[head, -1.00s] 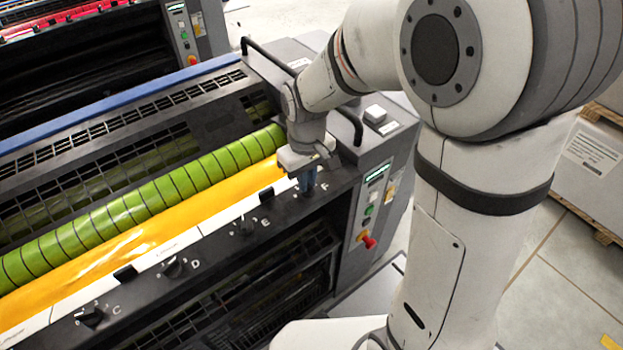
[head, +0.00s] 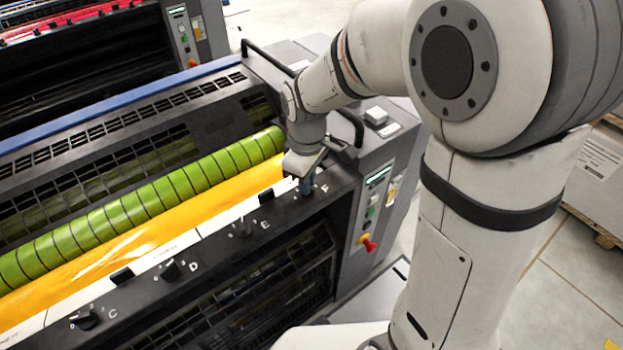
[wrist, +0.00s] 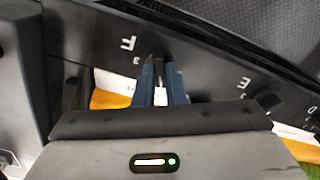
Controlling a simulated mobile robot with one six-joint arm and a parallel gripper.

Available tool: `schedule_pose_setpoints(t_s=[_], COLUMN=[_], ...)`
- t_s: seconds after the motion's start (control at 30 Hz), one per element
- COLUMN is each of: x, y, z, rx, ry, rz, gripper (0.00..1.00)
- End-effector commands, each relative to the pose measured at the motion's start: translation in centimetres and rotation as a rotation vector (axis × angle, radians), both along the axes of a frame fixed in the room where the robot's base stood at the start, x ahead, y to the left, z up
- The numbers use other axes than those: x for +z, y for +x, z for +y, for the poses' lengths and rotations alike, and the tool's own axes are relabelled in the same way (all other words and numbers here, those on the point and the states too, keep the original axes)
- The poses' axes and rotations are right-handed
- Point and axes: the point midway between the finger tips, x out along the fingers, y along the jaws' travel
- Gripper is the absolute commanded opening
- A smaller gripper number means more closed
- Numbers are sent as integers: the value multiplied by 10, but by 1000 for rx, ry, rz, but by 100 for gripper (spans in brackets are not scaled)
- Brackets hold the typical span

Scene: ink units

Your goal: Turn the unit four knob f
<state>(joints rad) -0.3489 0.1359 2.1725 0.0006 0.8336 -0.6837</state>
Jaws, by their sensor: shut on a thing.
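Knob F, a small black knob, is mostly hidden between the blue fingers of my gripper (wrist: 161,76); a dark bit of it (wrist: 158,58) shows at the fingertips in the wrist view. My gripper (head: 306,188) is shut on it, reaching down to the dark panel ledge in the head view. The white letter F (wrist: 127,43) is printed beside the knob, with a small 3 near the fingertip. I cannot read the knob's setting.
Along the same ledge sit knob E (head: 243,230), knob D (head: 171,270) and knob C (head: 84,319). The green roller (head: 150,200) and yellow sheet (head: 150,240) lie behind. A side control panel with a red knob (head: 369,243) stands to the right.

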Motion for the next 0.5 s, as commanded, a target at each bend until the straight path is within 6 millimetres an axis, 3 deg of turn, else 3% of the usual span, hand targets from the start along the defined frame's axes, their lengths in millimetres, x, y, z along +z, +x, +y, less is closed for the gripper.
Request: schedule_pose_setpoints(t_s=[0.23, 0.27, 0.5], x=[1, 1, 0], y=[1, 1, 1], z=[-1, -1, -1], rx=[0, 0, 0], ry=[-2, -2, -1], rz=[-2, -2, -2], gripper=[0, 11, 30])
